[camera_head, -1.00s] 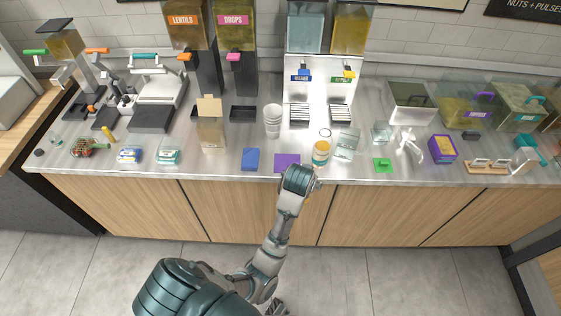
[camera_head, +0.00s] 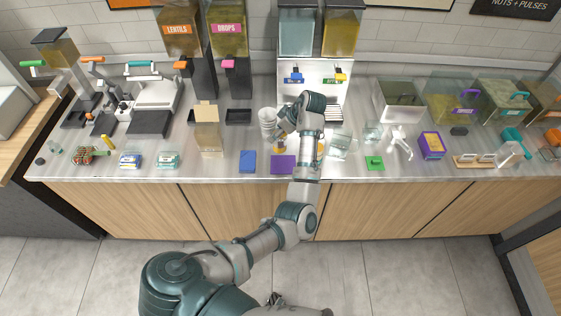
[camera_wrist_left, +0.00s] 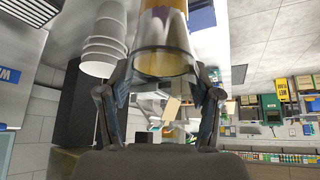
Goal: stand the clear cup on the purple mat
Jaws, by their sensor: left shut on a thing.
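My left gripper (camera_head: 283,137) is over the counter just behind the purple mat (camera_head: 283,165). In the left wrist view its two fingers (camera_wrist_left: 160,92) are shut on the clear cup (camera_wrist_left: 165,64), whose see-through rim shows between them. An orange, white and purple surface (camera_wrist_left: 165,22) shows at the cup; I cannot tell whether it is on it or behind it. In the head view my arm and hand hide most of the cup. The purple mat lies flat near the front edge, and its visible part is bare. My right gripper cannot be made out.
A stack of white cups (camera_head: 268,122) stands close behind and left of my gripper; it also shows in the wrist view (camera_wrist_left: 104,40). A clear container (camera_head: 339,145) and green item (camera_head: 374,162) stand to the right.

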